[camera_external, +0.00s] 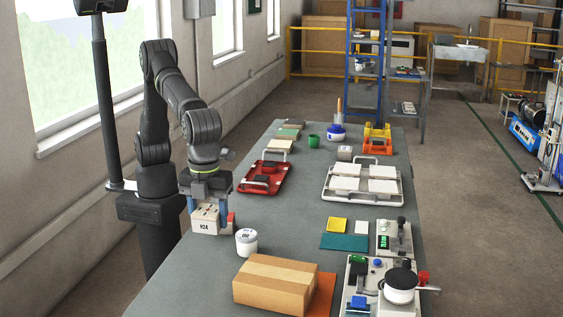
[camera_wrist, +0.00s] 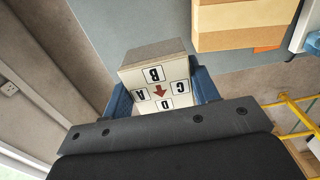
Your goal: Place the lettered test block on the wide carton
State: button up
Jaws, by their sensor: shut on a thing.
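The lettered test block (camera_external: 205,221) is a pale cube marked H24 on the side facing the external camera. In the wrist view its face (camera_wrist: 158,91) shows the letters A, B, C and D around a red arrow. My gripper (camera_external: 207,211) is shut on it, with one blue finger on each side. The block is at the table's left edge; I cannot tell whether it touches the table. The wide carton (camera_external: 274,285) is a brown taped box at the near end of the table, right of and nearer than the block. It also shows in the wrist view (camera_wrist: 240,22), top bare.
A white jar (camera_external: 246,242) stands between block and carton. An orange sheet (camera_external: 322,296) lies beside the carton. Test devices (camera_external: 398,282) stand at the near right. A red tray (camera_external: 264,178) and a white tile tray (camera_external: 361,184) lie farther back. The table's middle is clear.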

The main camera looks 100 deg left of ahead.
send_over(255, 262)
notch_tip(255, 262, down, 6)
jog(key=shift+f, duration=2.05)
jog(key=shift+f, duration=0.1)
jog(key=o, duration=1.2)
jog(key=shift+o, duration=0.2)
notch_tip(255, 262, up, 12)
